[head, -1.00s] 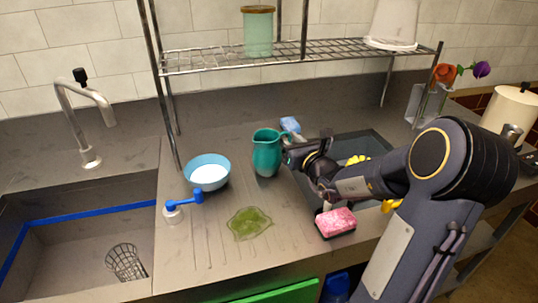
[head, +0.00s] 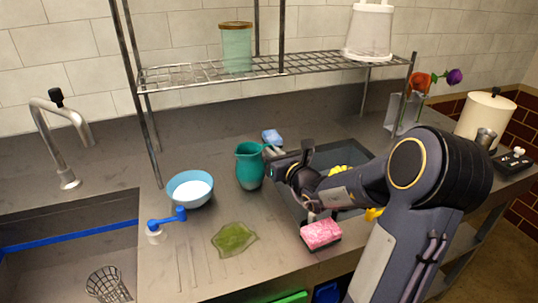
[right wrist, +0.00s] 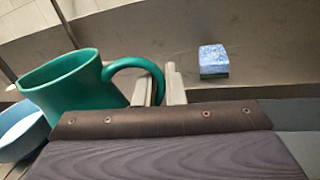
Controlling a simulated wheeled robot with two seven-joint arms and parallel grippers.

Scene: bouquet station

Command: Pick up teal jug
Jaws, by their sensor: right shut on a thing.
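The teal jug (head: 249,168) stands upright on the grey counter in the head view, right of the blue bowl. In the right wrist view the jug (right wrist: 72,88) is at the left, with its curved handle reaching right between the fingers. My right gripper (head: 273,151) is shut on the jug's handle, and it also shows in the right wrist view (right wrist: 160,88). The jug's lower part is hidden in the wrist view. My left gripper is not in view.
A blue sponge (head: 271,137) lies behind. A wire shelf (head: 200,73) hangs above, and a sink (head: 65,232) opens at left.

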